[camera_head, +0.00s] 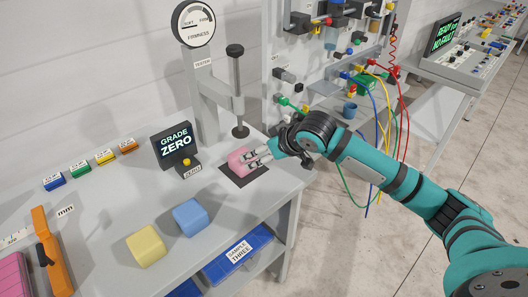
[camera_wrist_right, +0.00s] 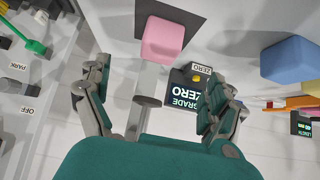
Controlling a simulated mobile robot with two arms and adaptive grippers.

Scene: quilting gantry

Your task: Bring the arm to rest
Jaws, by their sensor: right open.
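My right arm reaches in from the right in the head view, with its gripper (camera_head: 262,151) low over the table by a pink foam block (camera_head: 238,160). In the right wrist view the right gripper (camera_wrist_right: 155,85) is open, its fingers spread wide with nothing between the tips. The pink block (camera_wrist_right: 163,40) sits on a dark square pad (camera_wrist_right: 195,22), beyond the fingertips and apart from them in that view. My left gripper is in neither view.
The tester (camera_head: 203,100) with its dial and plunger (camera_head: 238,100) stands beside the gripper. A GRADE ZERO display (camera_head: 174,145), a blue block (camera_head: 190,217) and a yellow block (camera_head: 146,246) are on the table (camera_head: 105,205). Hanging cables (camera_head: 385,110) pass behind my arm.

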